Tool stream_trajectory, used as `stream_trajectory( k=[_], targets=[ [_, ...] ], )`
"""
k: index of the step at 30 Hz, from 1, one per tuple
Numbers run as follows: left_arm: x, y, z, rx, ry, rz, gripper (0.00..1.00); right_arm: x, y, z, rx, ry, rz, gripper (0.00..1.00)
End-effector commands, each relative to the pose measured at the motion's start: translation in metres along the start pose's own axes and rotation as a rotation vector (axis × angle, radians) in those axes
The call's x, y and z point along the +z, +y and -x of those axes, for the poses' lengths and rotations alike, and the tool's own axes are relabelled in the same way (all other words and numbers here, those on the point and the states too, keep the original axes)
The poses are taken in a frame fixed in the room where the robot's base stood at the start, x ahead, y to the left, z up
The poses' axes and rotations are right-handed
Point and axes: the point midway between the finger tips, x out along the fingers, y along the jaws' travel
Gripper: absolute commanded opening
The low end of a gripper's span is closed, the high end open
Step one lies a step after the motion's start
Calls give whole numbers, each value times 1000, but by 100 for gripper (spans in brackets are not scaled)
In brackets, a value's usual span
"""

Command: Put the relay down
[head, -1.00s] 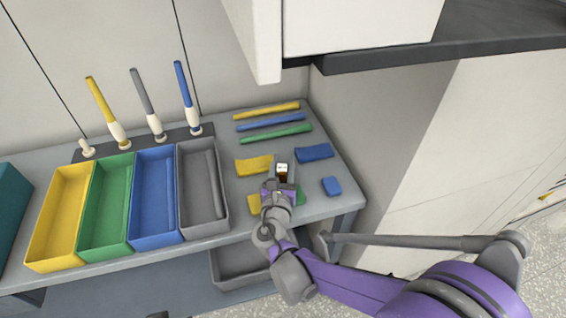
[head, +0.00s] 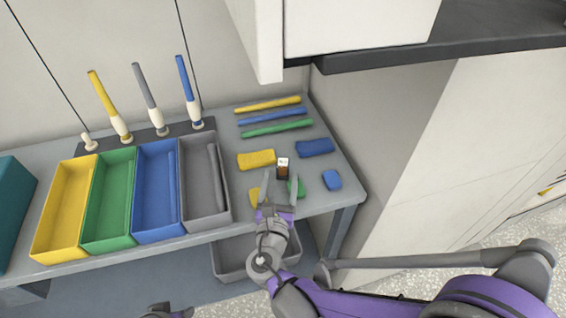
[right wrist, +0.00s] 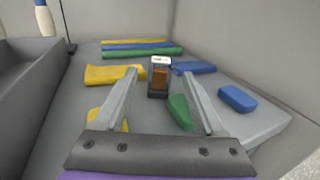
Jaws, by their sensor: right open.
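The relay (head: 283,169) is a small dark block with a white top and a brown face. It stands upright on the grey bench, among the coloured pieces, and also shows in the right wrist view (right wrist: 159,78). My right gripper (head: 281,179) is open, its two fingers spread apart. In the right wrist view the relay stands at the fingertips, with a gap to each finger.
Yellow (head: 256,160), blue (head: 315,148) and green (head: 297,188) pieces lie around the relay, with a small blue block (head: 331,180) to the right. Long strips (head: 272,116) lie behind. A grey bin (head: 224,205) stands to the left. A cabinet hangs above.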

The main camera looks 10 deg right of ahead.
Motion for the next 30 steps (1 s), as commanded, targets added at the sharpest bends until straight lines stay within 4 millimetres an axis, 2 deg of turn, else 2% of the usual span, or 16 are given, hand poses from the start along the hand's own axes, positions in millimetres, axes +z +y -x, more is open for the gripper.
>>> stream_trajectory(
  k=[3, 6, 9, 14, 18, 21, 26, 30],
  targets=[
    [-1, 0, 2, 0, 1, 0, 55, 0, 1, 22, 3, 1, -2, 72],
    [-1, 0, 2, 0, 1, 0, 55, 0, 0, 33, 1, 1, -1, 72],
    [-2, 0, 5, 0, 2, 0, 55, 2, -1, 38, -2, 10, 0, 78],
    [-11, 0, 30, 0, 11, 0, 55, 17, -7, 32, -36, 151, 10, 78],
    [-23, 0, 58, 0, 21, 0, 55, 35, -11, 28, -46, 356, 16, 78],
    [-30, 0, 72, 0, 26, 0, 55, 45, -10, 30, -33, 478, 10, 78],
    [-34, 0, 81, 0, 29, 0, 55, 52, -6, 34, -7, 585, 1, 78],
    [-32, 0, 76, 0, 28, 0, 55, 40, -6, 22, -3, 604, -1, 78]
  ],
)
